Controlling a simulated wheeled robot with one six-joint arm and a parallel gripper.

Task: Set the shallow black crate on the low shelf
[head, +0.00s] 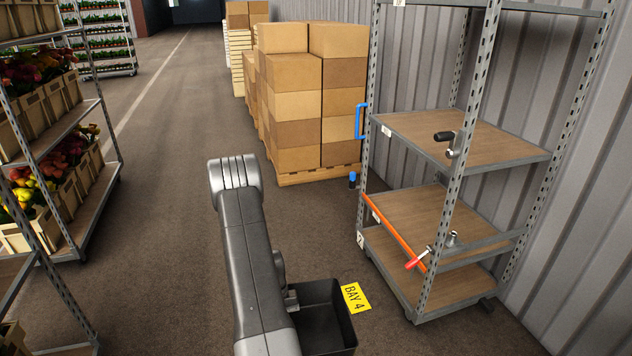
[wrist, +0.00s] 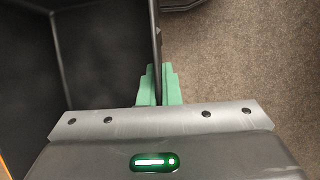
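The shallow black crate (head: 338,318) shows at the bottom centre of the head view, partly hidden by my arm. In the wrist view its dark inside (wrist: 95,50) fills the left. My gripper (wrist: 158,88) has its green fingers closed on either side of the crate's thin wall (wrist: 155,40). In the head view my gripper (head: 291,300) is mostly hidden behind my arm, at the crate's left side. I cannot tell whether the crate is clear of the floor. The rack's bottom shelf (head: 445,288) and the shelf above it (head: 430,215) are bare wood.
A yellow BAY 4 sign (head: 356,298) lies beside the crate. Stacked cartons (head: 310,95) stand behind; tulip racks (head: 60,170) stand left.

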